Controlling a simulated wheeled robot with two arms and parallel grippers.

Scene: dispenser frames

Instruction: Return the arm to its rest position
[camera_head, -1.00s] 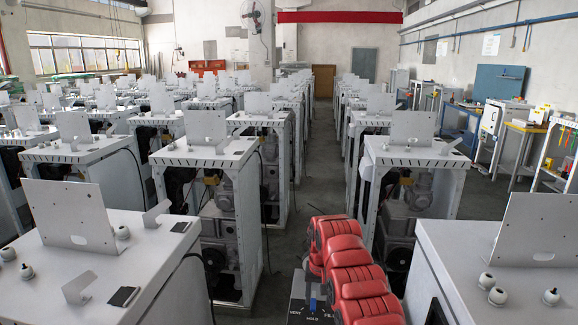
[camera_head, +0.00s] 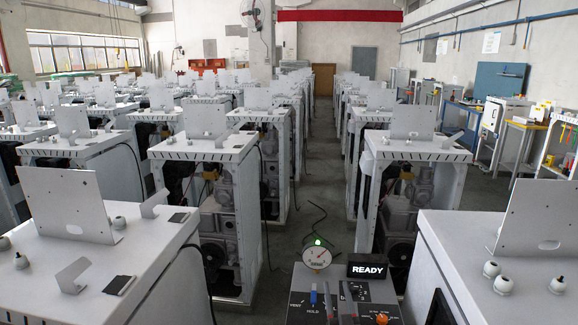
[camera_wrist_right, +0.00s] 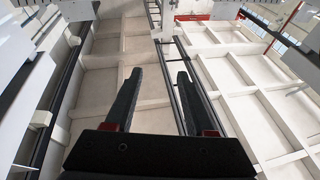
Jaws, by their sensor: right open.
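The wrist camera faces up toward the pale ceiling. My red arm is out of the head view. My left gripper is not in view.
White cabinets (camera_head: 135,270) stand on both sides. A clear aisle (camera_head: 318,185) runs between the rows.

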